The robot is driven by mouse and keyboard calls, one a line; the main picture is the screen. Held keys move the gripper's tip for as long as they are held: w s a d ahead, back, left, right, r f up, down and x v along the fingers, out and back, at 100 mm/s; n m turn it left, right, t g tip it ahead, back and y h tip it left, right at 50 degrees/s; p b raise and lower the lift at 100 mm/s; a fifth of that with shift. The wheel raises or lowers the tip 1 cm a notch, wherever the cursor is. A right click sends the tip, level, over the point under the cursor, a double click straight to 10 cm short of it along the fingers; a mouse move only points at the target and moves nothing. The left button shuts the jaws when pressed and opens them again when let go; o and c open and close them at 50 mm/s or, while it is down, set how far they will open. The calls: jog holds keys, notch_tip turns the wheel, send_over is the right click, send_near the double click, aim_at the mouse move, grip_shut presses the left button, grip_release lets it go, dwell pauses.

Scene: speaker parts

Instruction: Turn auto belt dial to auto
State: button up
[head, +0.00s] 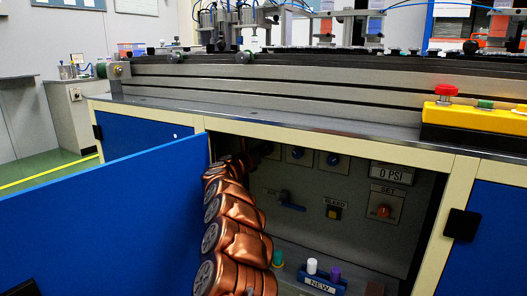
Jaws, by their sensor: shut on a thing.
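My copper-coloured arm reaches into the open cabinet, and my gripper (264,149) is at the upper left of the grey control panel (352,235). It is small and dark here, shut at the panel's left dial position. The dial it holds is hidden behind the fingers, and its label and setting cannot be read. Two round blue dials (296,153) (333,159) show to the right of my gripper, apart from it. Their labels are too small to read.
The blue cabinet door (110,235) stands open at left. The panel also has a lever (291,206), a BLEED knob (333,212), an orange SET knob (383,211) and a 0 PSI display (391,173). A blue NEW tray (318,283) is below. The cabinet's right post (446,215) bounds the opening.

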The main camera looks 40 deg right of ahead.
jog(key=shift+r+n, duration=0.1)
jog(key=shift+n, duration=0.2)
jog(key=n+p, duration=0.9)
jog(key=shift+s+r, duration=0.1)
jog(key=shift+r, duration=0.15)
jog(key=n+p, duration=0.5)
jog(key=p, duration=0.1)
jog(key=shift+r, duration=0.1)
jog(key=n+p, duration=0.3)
jog(key=shift+f+p, duration=0.2)
jog(key=shift+p, duration=0.15)
jog(key=shift+f+n, duration=0.1)
jog(key=shift+n, duration=0.2)
jog(key=o, duration=1.1)
jog(key=shift+o, duration=0.2)
jog(key=shift+f, duration=0.1)
